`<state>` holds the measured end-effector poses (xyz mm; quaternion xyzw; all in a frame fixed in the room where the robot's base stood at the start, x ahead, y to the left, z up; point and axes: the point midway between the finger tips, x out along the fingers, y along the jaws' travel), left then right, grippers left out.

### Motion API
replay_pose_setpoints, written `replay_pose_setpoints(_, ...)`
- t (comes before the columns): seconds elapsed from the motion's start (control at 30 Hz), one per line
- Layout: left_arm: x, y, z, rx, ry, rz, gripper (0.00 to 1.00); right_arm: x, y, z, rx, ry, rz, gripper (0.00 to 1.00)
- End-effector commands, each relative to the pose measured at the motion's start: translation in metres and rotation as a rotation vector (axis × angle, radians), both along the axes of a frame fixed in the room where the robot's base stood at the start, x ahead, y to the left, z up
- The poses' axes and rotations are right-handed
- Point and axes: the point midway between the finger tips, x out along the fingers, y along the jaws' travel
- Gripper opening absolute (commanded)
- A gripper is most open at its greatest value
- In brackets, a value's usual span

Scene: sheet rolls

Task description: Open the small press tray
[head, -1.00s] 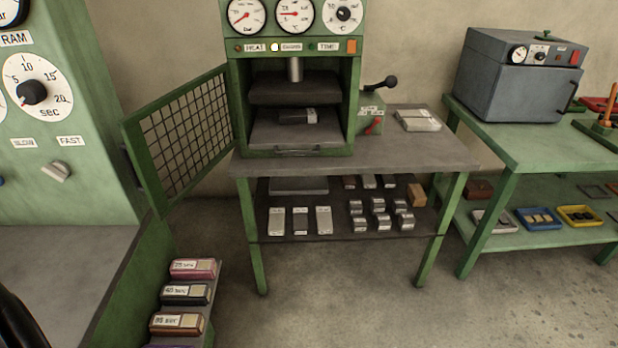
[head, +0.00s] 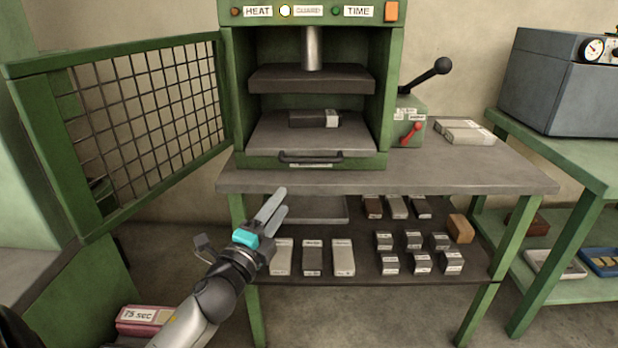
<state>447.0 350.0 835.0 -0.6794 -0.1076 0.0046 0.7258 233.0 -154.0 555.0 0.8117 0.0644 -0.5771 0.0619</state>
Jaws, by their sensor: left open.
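The small press (head: 236,90) is a green frame on a grey-topped table, with its mesh guard door (head: 150,125) swung open to the left. Its tray (head: 270,140) is a grey plate low in the press, pushed in, with a dark handle (head: 311,159) across its front. A dark block with a pale label (head: 314,118) lies on the tray. The dark upper platen (head: 310,79) hangs above it with a gap. My left gripper (head: 276,210) is open and empty, in front of the table edge, below and left of the handle. My right gripper is out of view.
A lever box (head: 408,120) with a black-knobbed lever stands right of the press. Pale packets (head: 465,131) lie at the tabletop's right. The lower shelf (head: 370,262) holds several labelled blocks. A green bench (head: 560,150) with a grey oven stands further right.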

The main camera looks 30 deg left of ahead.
Motion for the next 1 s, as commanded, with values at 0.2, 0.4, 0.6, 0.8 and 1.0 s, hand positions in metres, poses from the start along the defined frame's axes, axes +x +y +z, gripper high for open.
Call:
replay_pose_setpoints(0.2, 0.01, 0.001, 0.012, 0.029, -0.024, -0.002, 0.47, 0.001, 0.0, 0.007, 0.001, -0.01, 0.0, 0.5)
replay_pose_setpoints(0.4, 0.038, 0.005, 0.016, 0.028, -0.023, -0.003, 0.47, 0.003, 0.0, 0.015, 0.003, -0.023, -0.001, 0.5)
replay_pose_setpoints(0.6, 0.065, 0.009, 0.02, 0.025, -0.022, -0.002, 0.47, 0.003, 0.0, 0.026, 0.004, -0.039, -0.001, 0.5)
replay_pose_setpoints(0.8, 0.091, 0.013, 0.024, 0.024, -0.02, -0.001, 0.47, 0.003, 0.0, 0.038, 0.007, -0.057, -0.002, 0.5)
replay_pose_setpoints(1.0, 0.116, 0.017, 0.028, 0.023, -0.021, -0.001, 0.47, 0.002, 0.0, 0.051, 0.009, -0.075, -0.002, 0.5)
